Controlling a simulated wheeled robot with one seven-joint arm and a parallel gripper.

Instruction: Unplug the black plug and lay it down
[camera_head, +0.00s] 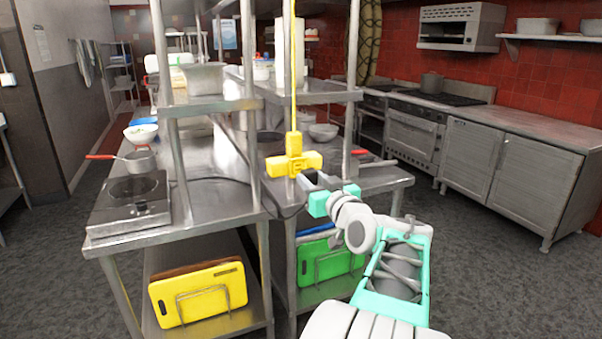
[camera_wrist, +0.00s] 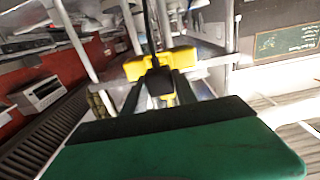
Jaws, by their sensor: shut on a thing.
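A yellow hanging power outlet block (camera_head: 293,162) hangs on a yellow cord above the metal counters. In the wrist view the yellow block (camera_wrist: 187,63) lies just beyond my fingertips. The black plug (camera_wrist: 159,82) sits between my two dark fingers, with its black cord running upward in that view. My gripper (camera_head: 309,183) is shut on the plug, right beside the block; it also shows in the wrist view (camera_wrist: 158,88). The plug overlaps the block in the wrist view, so I cannot tell whether its prongs are in the socket. In the head view the plug is hidden.
A hot plate (camera_head: 131,203) stands on the left counter, with a dark cable lying behind it. A red-handled pot (camera_head: 139,160) and a bowl (camera_head: 141,133) stand near it. Metal shelf posts (camera_head: 250,100) rise close to the block. The right counter (camera_head: 385,179) has some bare surface.

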